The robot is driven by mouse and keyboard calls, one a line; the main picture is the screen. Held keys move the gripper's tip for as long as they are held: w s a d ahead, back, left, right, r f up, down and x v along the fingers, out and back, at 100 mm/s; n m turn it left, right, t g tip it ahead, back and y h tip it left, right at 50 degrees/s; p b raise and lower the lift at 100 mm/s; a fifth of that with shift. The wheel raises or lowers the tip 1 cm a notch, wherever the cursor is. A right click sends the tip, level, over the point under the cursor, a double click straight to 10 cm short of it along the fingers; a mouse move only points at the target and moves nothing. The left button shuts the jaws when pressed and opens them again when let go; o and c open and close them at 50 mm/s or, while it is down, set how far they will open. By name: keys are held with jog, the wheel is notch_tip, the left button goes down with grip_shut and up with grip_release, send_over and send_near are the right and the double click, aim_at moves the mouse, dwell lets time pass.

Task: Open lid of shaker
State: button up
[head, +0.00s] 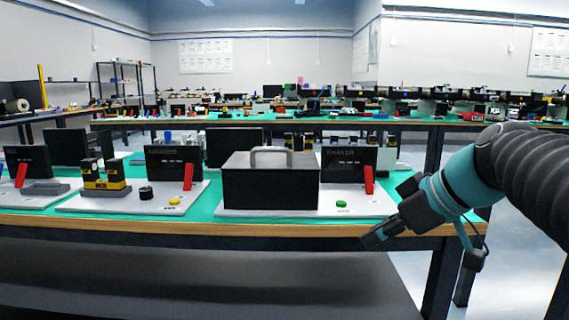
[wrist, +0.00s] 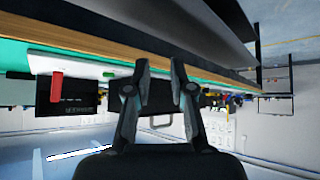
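The shaker is a black box with a closed lid (head: 270,170) on a white base on the green-topped table, with a grey arched handle (head: 270,150) on the lid. Its screen panel (head: 349,160), red lever (head: 369,179) and green button (head: 341,203) are to the right. My gripper (head: 372,241) is at the table's front edge, right of and lower than the box, touching nothing that I can see. In the upside-down wrist view, my gripper (wrist: 160,66) is open and empty. The box (wrist: 162,98) shows beyond and between its fingers, partly hidden, with the handle (wrist: 160,122) visible.
Left of the shaker, another station has a screen panel (head: 174,162), a red lever (head: 188,177) and a black knob (head: 146,193). The table's wooden front edge (head: 120,223) runs below. Free room lies above the lid; more benches stand behind.

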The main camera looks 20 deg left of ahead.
jog(key=w+a+r+n+g+y+b, duration=0.1)
jog(key=w+a+r+n+y+b, duration=0.2)
jog(key=w+a+r+n+y, duration=0.35)
jog(key=n+g+y+b, duration=0.1)
jog(key=n+g+y, duration=0.1)
jog(key=n, duration=0.8)
send_near(275, 149)
jog(key=x, duration=1.1)
jog(key=shift+a+f, duration=0.1)
jog(key=shift+a, duration=0.15)
jog(key=shift+w, duration=0.1)
jog(key=shift+c, duration=0.3)
grip_shut()
